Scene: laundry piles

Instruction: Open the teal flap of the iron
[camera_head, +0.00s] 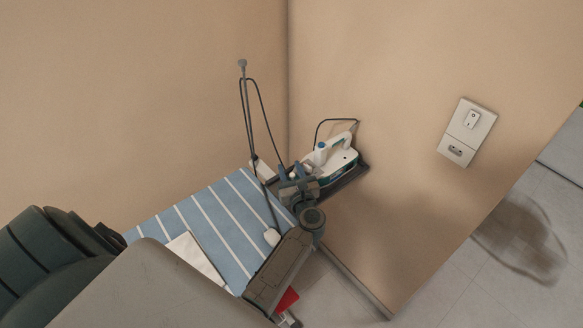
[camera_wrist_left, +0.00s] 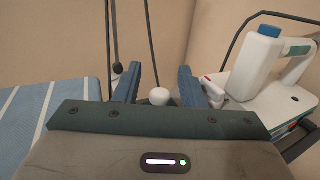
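The iron (camera_head: 340,158) is white with teal parts and a blue cap, resting on a dark stand at the far end of the ironing board. It also shows at the right of the left wrist view (camera_wrist_left: 262,98), with a small teal patch (camera_wrist_left: 298,50) near its handle; I cannot tell if this patch is the flap. My left gripper (camera_head: 291,170) is just left of and in front of the iron. In the left wrist view its blue fingers (camera_wrist_left: 159,70) are apart, with the iron outside them to the right. A small white knob shows between the fingers, apparently beyond them. My right gripper is out of view.
The striped blue ironing board (camera_head: 215,215) lies below and left of my left gripper, with a white cloth (camera_head: 195,258) on it. A cord holder (camera_head: 243,75) rises at its far end. Walls stand close behind the iron. A socket plate (camera_head: 467,132) is on the right wall.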

